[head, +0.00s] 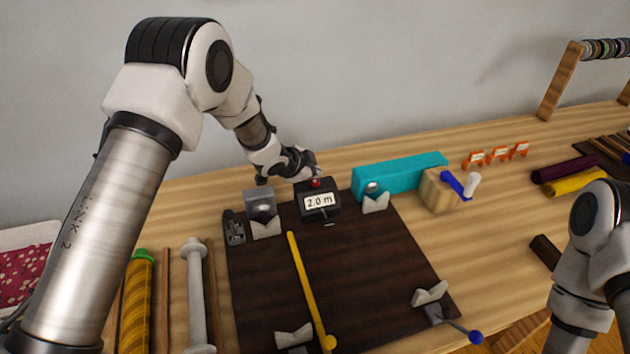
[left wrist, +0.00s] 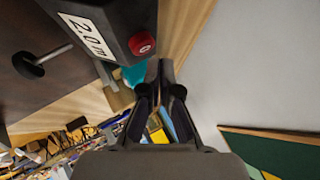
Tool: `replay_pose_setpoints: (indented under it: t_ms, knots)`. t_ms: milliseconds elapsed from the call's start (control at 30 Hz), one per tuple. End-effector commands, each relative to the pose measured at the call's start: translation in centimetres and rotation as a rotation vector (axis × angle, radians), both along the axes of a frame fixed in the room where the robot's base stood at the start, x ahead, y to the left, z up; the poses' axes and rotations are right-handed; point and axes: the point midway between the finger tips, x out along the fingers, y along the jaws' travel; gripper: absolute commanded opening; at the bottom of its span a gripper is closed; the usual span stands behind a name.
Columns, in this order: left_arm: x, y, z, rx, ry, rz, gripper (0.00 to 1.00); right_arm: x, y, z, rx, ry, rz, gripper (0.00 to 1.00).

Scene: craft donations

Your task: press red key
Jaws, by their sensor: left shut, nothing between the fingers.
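The red key (head: 315,183) sits on top of a dark box (head: 318,203) whose white label reads "2.0 m". In the left wrist view the red key (left wrist: 142,43) is a round red button with a white mark, at the end of the dark box (left wrist: 110,25). My left gripper (head: 312,168) is at the back of the box, close to the key. In the left wrist view its shut, empty fingers (left wrist: 160,70) are just beside the key, and a small gap shows between them. My right arm shows at the right edge, but its gripper is out of frame.
The box stands at the back of a dark board (head: 365,265). A grey block (head: 260,203) is to its left and a turquoise bar (head: 410,174) to its right. A wooden block with a blue crank (head: 437,192) stands farther right. A yellow rod (head: 308,285) lies on the board.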

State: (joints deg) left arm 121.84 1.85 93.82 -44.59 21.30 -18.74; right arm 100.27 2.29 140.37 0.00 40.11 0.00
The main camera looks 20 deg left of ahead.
Motion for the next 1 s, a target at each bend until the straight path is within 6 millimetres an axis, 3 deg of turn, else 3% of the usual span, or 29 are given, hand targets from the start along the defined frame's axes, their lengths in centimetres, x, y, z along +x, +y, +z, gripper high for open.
replay_pose_setpoints:
  t_ms: [1000]
  knots:
    - [0.0, 0.0, -1.3, 0.0, 0.0, 0.0, 0.0, 0.0, 0.0, -0.9, 0.0, 0.0, 0.0, 0.85]
